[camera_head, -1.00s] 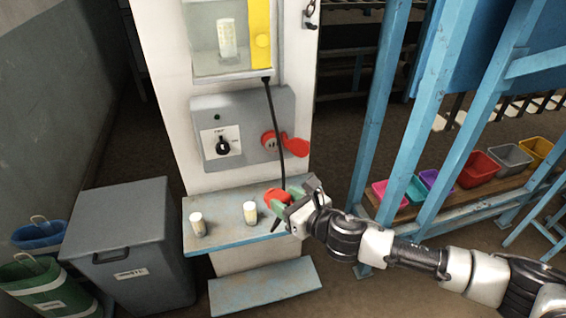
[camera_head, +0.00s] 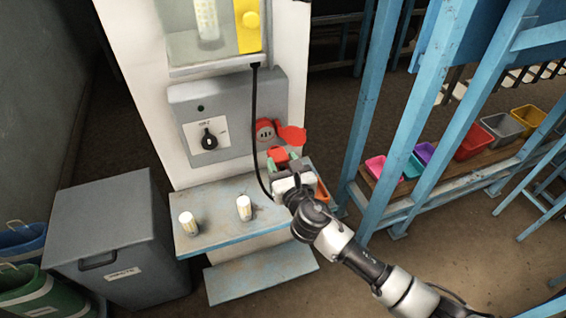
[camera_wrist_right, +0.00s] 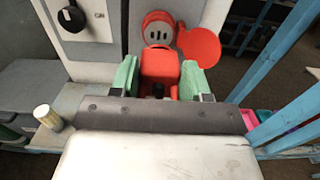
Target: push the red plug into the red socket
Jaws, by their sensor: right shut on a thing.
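The red plug (camera_head: 278,155) is held between the green-padded fingers of my right gripper (camera_head: 284,163). In the right wrist view the red plug (camera_wrist_right: 160,70) sits between the fingers of the gripper (camera_wrist_right: 158,76), just below and in front of the red socket (camera_wrist_right: 158,30). The socket's slots show and its red lid hangs open to the right. In the head view the red socket (camera_head: 265,132) is on the grey panel, above and left of the plug. The plug appears apart from the socket. A black cable (camera_head: 255,120) runs down toward the plug. My left gripper is not in view.
A grey panel (camera_head: 183,110) carries a black rotary switch (camera_head: 209,139). Two pale cylinders (camera_head: 187,223) (camera_head: 244,208) stand on the blue-grey shelf (camera_head: 215,232). A grey bin (camera_head: 110,225) is at left. Blue posts (camera_head: 408,120) and coloured trays (camera_head: 474,142) are at right.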

